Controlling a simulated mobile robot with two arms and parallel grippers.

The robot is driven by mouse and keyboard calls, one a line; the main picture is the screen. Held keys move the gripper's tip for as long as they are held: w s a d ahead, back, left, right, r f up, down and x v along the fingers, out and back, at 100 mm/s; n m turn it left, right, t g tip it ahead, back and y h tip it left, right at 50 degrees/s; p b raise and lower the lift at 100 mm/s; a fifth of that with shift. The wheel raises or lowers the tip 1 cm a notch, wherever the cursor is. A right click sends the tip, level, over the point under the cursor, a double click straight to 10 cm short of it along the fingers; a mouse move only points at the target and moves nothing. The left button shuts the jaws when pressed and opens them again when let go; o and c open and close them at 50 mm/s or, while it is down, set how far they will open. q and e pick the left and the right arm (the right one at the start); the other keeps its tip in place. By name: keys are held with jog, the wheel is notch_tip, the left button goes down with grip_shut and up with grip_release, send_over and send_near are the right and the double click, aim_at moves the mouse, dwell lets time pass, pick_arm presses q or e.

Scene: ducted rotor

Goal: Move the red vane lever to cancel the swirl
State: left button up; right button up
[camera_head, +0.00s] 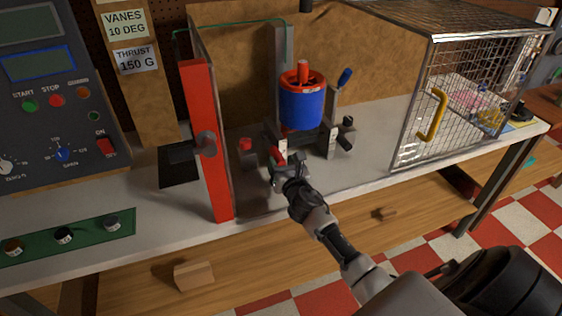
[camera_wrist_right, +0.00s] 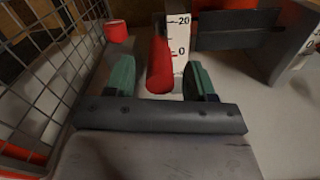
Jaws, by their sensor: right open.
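A white scale (camera_wrist_right: 181,40) with marks 20 and 0 is just right of the lever. In the head view my right gripper (camera_head: 284,170) is at the foot of the blue ducted rotor (camera_head: 301,106), and the lever (camera_head: 277,154) shows partly there. My left gripper is not in view.
A red knob (camera_head: 246,144) sits left of the lever. A red-edged mesh door (camera_head: 206,140) stands open at the left. A wire cage (camera_head: 440,100) with a yellow handle is at the right. Signs (camera_head: 127,24) read vanes 10 deg and thrust 150 g.

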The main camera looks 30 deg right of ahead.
jog(key=shift+w+d, duration=0.1)
jog(key=shift+w, duration=0.2)
